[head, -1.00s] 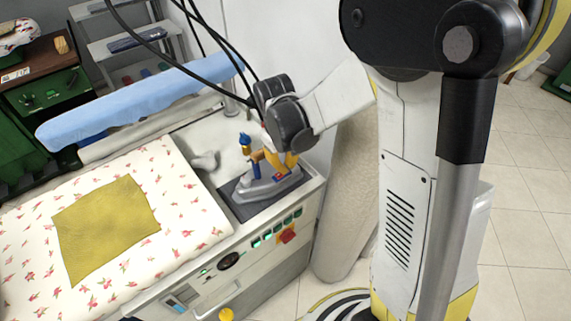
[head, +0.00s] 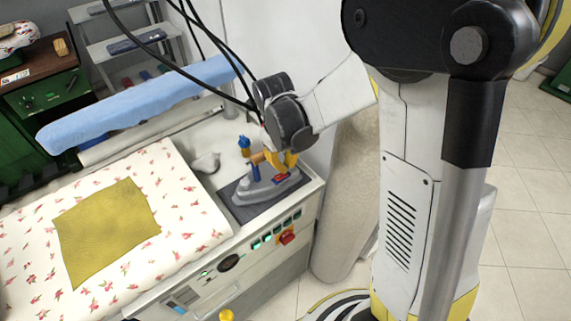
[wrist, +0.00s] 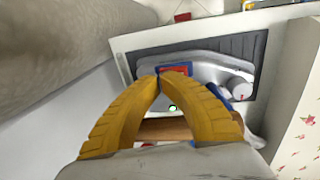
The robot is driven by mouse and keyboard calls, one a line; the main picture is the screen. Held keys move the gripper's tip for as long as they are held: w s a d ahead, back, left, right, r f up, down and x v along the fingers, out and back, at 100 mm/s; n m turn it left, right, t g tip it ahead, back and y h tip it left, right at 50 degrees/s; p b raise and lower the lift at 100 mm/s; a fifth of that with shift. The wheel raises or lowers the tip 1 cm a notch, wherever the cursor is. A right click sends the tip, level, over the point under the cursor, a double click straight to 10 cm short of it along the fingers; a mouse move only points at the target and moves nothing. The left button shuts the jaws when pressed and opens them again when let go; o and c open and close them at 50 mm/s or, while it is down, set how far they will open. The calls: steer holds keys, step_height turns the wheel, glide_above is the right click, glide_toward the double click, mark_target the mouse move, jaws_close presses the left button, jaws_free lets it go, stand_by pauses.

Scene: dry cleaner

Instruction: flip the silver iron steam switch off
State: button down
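The silver iron (head: 262,188) rests upright on a dark ribbed pad (head: 240,209) at the right end of the ironing station. It has a brown handle (wrist: 165,130) and blue parts. A red switch in a blue frame (wrist: 174,71) sits on the iron's body; it also shows in the head view (head: 281,178). My gripper (wrist: 164,77) has its yellow fingers brought together at the tips, right at the switch's near edge, with nothing visible between them. The tips partly cover the switch, so I cannot tell its position or whether they touch it.
A floral ironing board (head: 190,225) with a mustard cloth (head: 105,232) lies left of the iron. A blue padded arm (head: 140,102) lies behind. The station's front has green buttons and a red-orange knob (head: 287,237). Black cables hang above. A beige column (head: 345,200) stands right of the station.

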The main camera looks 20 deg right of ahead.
step_height(320, 180, up, 14)
steer(key=d+p, duration=0.1)
steer(key=p, duration=0.5)
steer(key=shift+w+d, duration=0.25)
steer(key=shift+d, duration=0.05)
steer(key=s+r+m+t+b, duration=0.1)
steer(key=s+r+t+b, duration=0.1)
steer(key=s, duration=0.5)
steer(key=s+a+r+m+t+y+b, duration=0.1)
steer(key=s+t, duration=0.3)
steer(key=s, duration=0.4)
steer(key=shift+a+r+m+t+b, duration=0.25)
steer(key=shift+r+m+b, duration=0.25)
steer(key=shift+m, duration=0.3)
